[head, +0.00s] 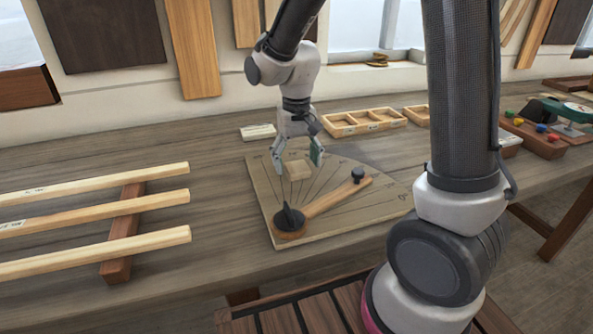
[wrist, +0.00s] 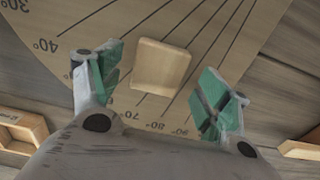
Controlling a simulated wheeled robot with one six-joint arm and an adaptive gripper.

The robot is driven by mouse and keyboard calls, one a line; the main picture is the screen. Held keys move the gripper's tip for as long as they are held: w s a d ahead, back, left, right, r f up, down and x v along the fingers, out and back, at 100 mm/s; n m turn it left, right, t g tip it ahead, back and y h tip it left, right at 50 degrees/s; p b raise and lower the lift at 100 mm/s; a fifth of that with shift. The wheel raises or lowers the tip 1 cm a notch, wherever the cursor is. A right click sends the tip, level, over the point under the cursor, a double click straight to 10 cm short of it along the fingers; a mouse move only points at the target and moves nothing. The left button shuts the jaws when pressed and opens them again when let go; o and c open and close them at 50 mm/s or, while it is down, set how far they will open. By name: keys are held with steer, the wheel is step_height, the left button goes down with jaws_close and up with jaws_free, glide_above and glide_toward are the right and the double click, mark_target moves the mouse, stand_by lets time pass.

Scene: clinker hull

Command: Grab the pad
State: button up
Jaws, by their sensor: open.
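The pad looks to be the small light wooden block (head: 298,169) lying on the protractor board (head: 350,219) near its far edge. In the wrist view the block (wrist: 161,65) lies flat on the board near the 70° mark. My gripper (head: 297,165) is open above it, one finger to each side. In the wrist view the green-lined fingertips (wrist: 158,85) stand apart, with the block between them and a little beyond. Neither finger seems to touch it. How high the fingertips are above the board is hard to tell.
A wooden pointer arm (head: 335,197) with dark knobs lies across the board. Long wooden strips (head: 95,215) rest on a cross support at left. A divided wooden tray (head: 364,121) and a small pale labelled block (head: 258,132) stand behind the board.

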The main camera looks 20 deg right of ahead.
steer(key=shift+f, duration=0.75)
steer(key=shift+d, duration=0.1)
steer(key=c, duration=1.1)
steer(key=shift+r, duration=0.1)
